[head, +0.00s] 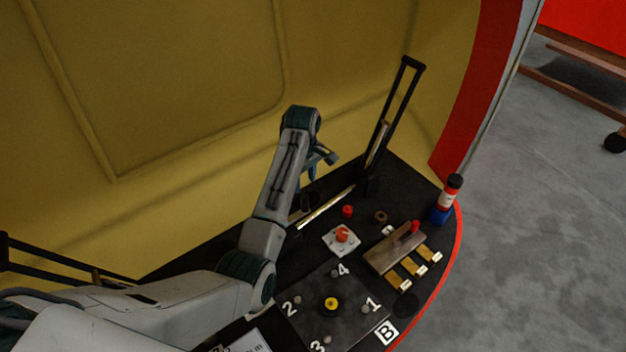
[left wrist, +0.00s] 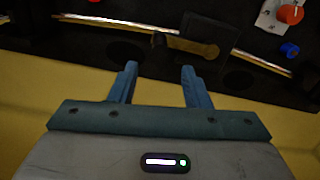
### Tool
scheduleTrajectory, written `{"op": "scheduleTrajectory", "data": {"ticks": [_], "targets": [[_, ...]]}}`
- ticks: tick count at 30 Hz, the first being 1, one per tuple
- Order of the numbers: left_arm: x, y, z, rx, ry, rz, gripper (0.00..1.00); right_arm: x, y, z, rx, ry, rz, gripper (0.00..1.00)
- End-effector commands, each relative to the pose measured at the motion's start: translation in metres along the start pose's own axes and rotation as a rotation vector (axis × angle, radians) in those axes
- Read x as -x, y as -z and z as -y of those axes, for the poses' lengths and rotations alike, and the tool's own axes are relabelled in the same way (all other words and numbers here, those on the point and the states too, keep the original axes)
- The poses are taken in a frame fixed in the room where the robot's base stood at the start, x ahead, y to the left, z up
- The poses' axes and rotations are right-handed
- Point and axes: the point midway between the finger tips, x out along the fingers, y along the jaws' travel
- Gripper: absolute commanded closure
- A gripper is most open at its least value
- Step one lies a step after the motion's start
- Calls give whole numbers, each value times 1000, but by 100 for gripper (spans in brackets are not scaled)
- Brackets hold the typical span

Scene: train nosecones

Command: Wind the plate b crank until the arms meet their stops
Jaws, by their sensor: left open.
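My left gripper (head: 318,168) reaches over the back of the black deck, near the yellow wall. In the left wrist view my left gripper (left wrist: 160,67) is open and empty. The lever runs to a dark square block (left wrist: 203,48). In the head view my arm hides that spot. Another black frame (head: 50,262) shows at the left. My right gripper is out of view.
A white B label (head: 386,332) sits by a dark plate with a yellow knob (head: 331,304) and numbers. An orange knob (head: 342,235), a brown block (head: 393,250) and a red-and-blue bottle (head: 447,200) stand at right. The yellow wall (head: 180,100) closes off the back.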

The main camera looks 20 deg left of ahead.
Motion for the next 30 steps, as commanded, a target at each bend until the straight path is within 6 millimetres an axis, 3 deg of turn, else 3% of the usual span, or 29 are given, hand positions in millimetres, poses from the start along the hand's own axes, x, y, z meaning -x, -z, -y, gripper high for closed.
{"op": "scheduleTrajectory", "data": {"ticks": [3, 7, 18, 24, 30], "targets": [[-6, 0, 0, 1, 3, 2, 57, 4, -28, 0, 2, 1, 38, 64], [-23, -1, 1, 1, 5, 3, 57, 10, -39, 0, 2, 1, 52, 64], [-90, -1, 1, 2, 4, 2, 57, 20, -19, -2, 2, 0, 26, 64], [-106, 0, 0, 2, 1, 1, 57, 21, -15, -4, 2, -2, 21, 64], [-108, 0, 0, 2, 1, 1, 57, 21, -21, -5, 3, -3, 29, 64]]}}
